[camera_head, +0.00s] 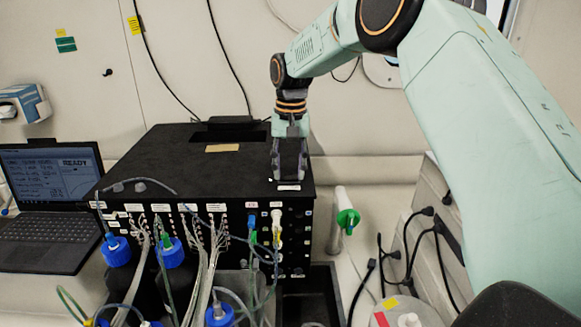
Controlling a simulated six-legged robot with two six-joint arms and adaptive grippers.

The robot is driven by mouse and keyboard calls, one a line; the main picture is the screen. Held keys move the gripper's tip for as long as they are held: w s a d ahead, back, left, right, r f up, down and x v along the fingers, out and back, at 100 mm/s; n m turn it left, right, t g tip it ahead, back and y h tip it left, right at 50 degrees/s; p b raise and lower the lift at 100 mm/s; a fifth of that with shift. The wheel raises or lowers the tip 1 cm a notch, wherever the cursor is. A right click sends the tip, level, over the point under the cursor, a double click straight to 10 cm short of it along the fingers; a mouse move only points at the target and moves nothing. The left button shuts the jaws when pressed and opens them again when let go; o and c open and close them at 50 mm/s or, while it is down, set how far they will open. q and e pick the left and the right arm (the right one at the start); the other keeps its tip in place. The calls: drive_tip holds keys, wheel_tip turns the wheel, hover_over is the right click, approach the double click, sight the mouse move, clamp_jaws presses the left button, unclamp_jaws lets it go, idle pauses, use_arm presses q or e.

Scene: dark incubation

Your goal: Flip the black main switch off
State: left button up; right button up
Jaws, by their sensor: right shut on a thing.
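The black box-shaped instrument (170,160) stands on the bench, with a flat black top and a front panel full of ports. My right gripper (289,174) points straight down at the front right part of its top, just behind a small white label (289,187). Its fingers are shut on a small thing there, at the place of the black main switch. The fingers hide the switch, so its position cannot be told. My left gripper is not in view.
An open laptop (45,235) reading READY stands at left. Tubes and blue-capped bottles (116,249) crowd the instrument's front. A tube with a green cap (347,218) is right of it. Black cables (408,255) hang at right. Most of the instrument's top is clear.

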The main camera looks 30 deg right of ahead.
sight(281, 176)
drive_tip(key=shift+w+a+g+h, duration=0.15)
drive_tip(key=shift+a+g+h, duration=0.2)
drive_tip(key=shift+h, duration=0.45)
drive_tip(key=shift+d, duration=0.2)
drive_tip(key=o, duration=1.2)
drive_tip(key=shift+a, duration=0.1)
drive_tip(key=shift+c, duration=0.2)
drive_tip(key=shift+r, duration=0.15)
wheel_tip(281, 176, up, 12)
drive_tip(key=a, duration=0.1)
drive_tip(key=shift+w+a, duration=0.2)
drive_tip(key=shift+w, duration=0.2)
drive_tip(key=shift+s, duration=0.1)
drive_tip(key=shift+f, duration=0.25)
